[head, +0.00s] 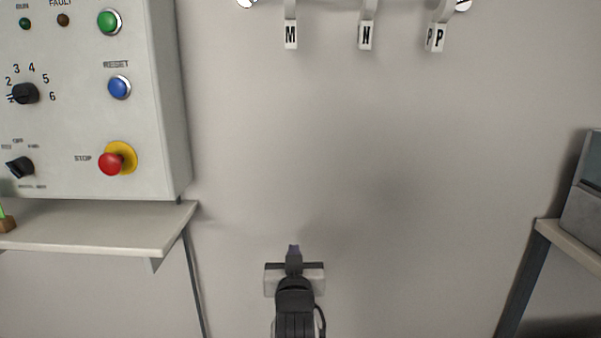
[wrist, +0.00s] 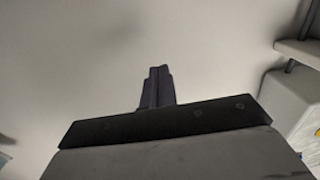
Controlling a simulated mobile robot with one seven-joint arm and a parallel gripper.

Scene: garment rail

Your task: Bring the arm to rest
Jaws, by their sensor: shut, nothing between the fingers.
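My gripper (head: 293,250) shows at the bottom middle of the head view, in front of the bare wall and apart from everything there. Its two fingers are together and empty. In the wrist view the closed fingers (wrist: 157,85) point up at the plain wall with nothing between them. Part of my arm shows below the gripper in the head view; the rest is out of frame.
A control panel (head: 150,130) with buttons and knobs hangs at the left, above a shelf (head: 100,230). A shelf (head: 570,243) holds a grey bin (head: 585,215) at the right. The middle wall is clear.

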